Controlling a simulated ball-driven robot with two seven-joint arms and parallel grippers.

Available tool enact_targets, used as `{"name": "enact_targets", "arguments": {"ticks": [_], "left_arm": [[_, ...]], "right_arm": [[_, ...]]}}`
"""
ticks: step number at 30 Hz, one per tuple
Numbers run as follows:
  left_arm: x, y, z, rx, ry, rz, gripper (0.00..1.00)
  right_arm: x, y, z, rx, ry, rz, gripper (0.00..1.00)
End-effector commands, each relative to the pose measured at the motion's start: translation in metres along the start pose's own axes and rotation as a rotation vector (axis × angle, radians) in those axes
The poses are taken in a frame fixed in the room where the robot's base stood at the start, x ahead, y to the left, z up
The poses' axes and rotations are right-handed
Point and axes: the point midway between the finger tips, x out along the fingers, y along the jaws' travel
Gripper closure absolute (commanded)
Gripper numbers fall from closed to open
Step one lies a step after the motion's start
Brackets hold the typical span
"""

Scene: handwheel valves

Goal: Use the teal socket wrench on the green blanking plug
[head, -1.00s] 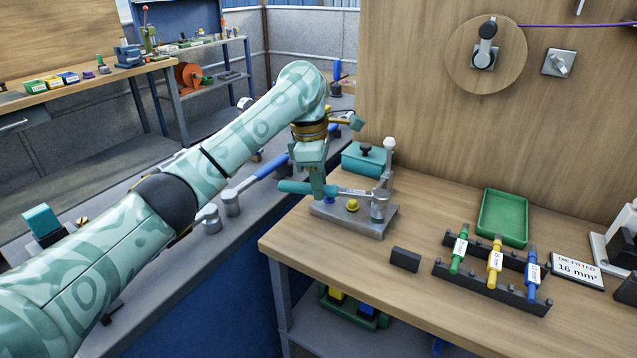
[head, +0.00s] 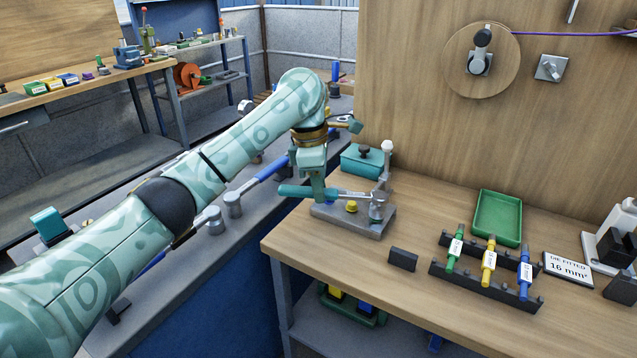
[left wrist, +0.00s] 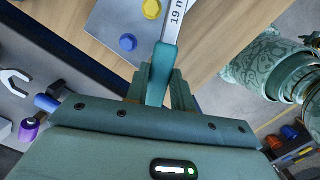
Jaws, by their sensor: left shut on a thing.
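The teal-handled socket wrench (head: 293,191) lies nearly level over a grey metal block (head: 385,229) on the wooden bench. My left gripper (head: 318,193) is shut on its handle. The wrench's socket head (head: 377,206) stands upright at the right part of the block. The green blanking plug does not show; the socket head may cover it. A yellow plug (head: 351,207) sits on the block beside the shank. In the left wrist view, the handle (left wrist: 158,75) is between the fingers, the shank (left wrist: 172,22) reads "19 m", and a blue plug (left wrist: 128,42) shows. My right gripper is not in view.
A teal box (head: 362,162) stands behind the block. A small black block (head: 403,259), a dark rack (head: 480,278) with several coloured tools and a green tray (head: 498,218) are to the right. The bench front between block and rack is mostly clear.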

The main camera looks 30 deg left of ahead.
Motion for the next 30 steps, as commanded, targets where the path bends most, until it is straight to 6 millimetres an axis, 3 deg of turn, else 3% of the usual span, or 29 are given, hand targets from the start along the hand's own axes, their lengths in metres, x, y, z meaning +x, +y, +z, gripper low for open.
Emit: {"name": "enact_targets", "arguments": {"ticks": [30], "left_arm": [[-0.014,0.0,0.002,0.0,-0.067,-0.004,1.0]], "right_arm": [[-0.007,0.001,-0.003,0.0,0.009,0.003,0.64]]}}
